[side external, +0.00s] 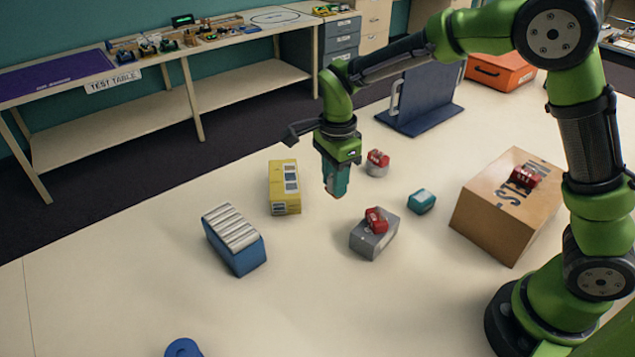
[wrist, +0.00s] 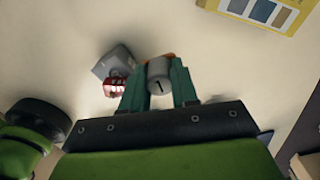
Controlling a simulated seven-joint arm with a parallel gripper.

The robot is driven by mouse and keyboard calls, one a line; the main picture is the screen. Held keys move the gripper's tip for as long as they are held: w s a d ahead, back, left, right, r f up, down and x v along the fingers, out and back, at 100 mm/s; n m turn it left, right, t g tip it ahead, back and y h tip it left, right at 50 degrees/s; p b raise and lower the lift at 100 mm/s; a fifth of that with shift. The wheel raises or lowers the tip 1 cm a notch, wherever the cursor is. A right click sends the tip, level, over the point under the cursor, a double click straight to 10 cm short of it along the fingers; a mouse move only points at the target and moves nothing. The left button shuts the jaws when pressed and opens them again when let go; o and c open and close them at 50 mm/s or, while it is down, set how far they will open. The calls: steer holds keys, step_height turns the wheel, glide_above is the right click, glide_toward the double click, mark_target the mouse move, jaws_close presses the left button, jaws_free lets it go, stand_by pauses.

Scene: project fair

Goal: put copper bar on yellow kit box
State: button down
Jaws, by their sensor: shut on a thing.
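The yellow kit box (side external: 277,188) lies on the pale table in the side view, with grey panels on its top. It also shows at the top right of the wrist view (wrist: 284,26), partly cut off by the edge. My gripper (side external: 334,188) points down above the table, to the right of the yellow box and apart from it. A grey rounded face with a dark mark shows between the fingers in the wrist view.
A grey box (side external: 372,243) with a red item on it stands below my gripper in the picture. A grey cylinder (side external: 377,170) with a red item, a teal block (side external: 421,202), a cardboard box (side external: 497,221) and a blue ribbed box (side external: 240,259) stand around. The front is mostly clear.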

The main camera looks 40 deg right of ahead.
glide_above(299, 191)
steer(key=shift+s+f, duration=0.1)
steer(key=shift+f, duration=2.1)
steer(key=shift+f, duration=0.15)
steer(key=c, duration=0.9)
jaws_free()
steer(key=shift+o, duration=0.2)
